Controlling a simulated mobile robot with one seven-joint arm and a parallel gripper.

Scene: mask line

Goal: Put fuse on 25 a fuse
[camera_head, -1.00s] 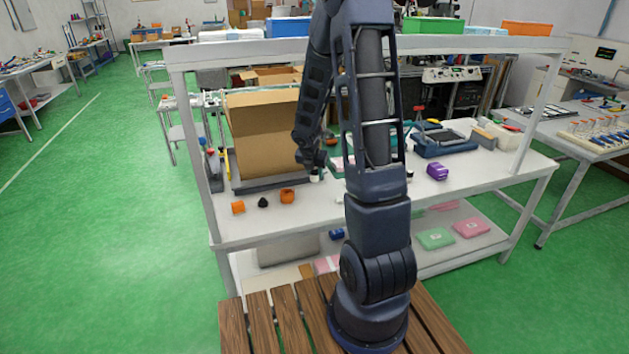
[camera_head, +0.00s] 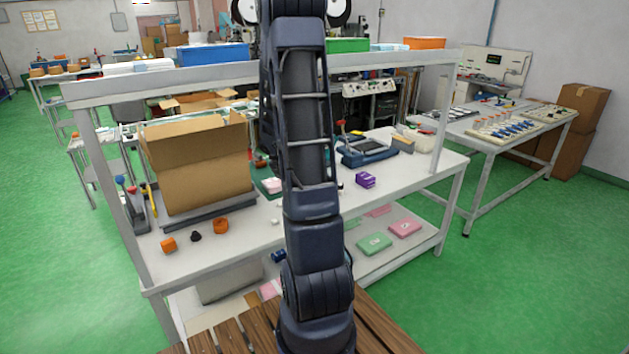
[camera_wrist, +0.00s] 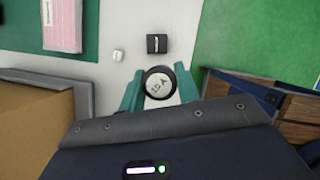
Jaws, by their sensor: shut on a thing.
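In the wrist view my gripper (camera_wrist: 158,90) has its teal fingers shut on a round fuse (camera_wrist: 159,83) with a black rim and a pale face. Its printed mark ends in "A"; the number is not clear. Beyond it is a small black square piece (camera_wrist: 156,44) with a pale mark on top, apart from the fuse. A small white piece (camera_wrist: 117,55) lies to its left. In the head view my arm stands in front of the bench, and my gripper and the fuse are hidden. I cannot tell which piece is the 25 A one.
The white workbench (camera_head: 262,238) carries an open cardboard box (camera_head: 200,180), orange pieces (camera_head: 168,245), a small black piece (camera_head: 196,237), a purple piece (camera_head: 365,180) and a blue tray device (camera_head: 368,154). A pink box (camera_wrist: 63,25) lies on green in the wrist view.

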